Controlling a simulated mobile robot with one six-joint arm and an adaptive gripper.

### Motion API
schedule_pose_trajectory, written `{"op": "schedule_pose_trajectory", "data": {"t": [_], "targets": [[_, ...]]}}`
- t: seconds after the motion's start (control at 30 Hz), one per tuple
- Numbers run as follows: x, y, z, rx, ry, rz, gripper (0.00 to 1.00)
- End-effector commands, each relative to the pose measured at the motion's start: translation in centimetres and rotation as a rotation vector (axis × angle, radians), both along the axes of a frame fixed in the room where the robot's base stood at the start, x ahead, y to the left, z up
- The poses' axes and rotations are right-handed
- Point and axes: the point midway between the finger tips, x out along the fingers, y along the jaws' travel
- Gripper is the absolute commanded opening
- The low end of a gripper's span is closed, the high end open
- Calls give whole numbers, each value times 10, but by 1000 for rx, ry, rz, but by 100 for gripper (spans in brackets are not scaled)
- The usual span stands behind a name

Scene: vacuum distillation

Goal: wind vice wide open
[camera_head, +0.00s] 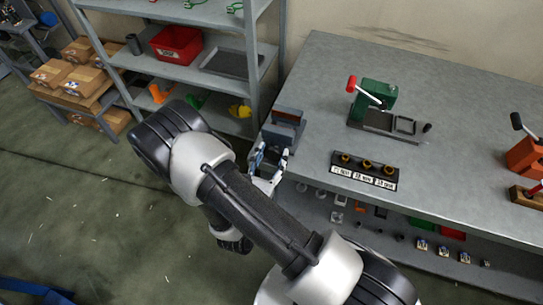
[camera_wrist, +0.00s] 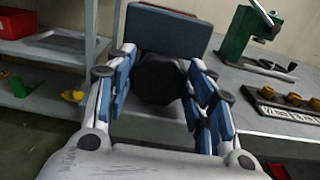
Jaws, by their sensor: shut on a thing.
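The vice (camera_head: 286,122) is mounted at the left front corner of the grey workbench. In the wrist view, its blue-grey jaw block (camera_wrist: 168,32) with a reddish-brown top edge stands just beyond my fingers. A dark, rounded vice knob (camera_wrist: 160,82) sits in front of that block. My gripper (camera_head: 270,158) is at the bench edge in front of the vice. In the wrist view, my gripper (camera_wrist: 162,66) has its blue-padded fingers on both sides of the knob and is shut on it. The jaw gap is hard to make out.
A green press (camera_head: 377,98) with a red-knobbed lever stands further right on the bench. A black block with brass pieces (camera_head: 364,171) lies near the front edge. A shelf unit with a red bin (camera_head: 176,45) stands to the left. Open floor lies left of my arm.

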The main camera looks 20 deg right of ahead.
Motion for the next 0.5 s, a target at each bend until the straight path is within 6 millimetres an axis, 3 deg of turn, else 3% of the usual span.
{"op": "schedule_pose_trajectory", "data": {"t": [0.5], "targets": [[1, 1, 0, -226, 164, 0, 25]]}}
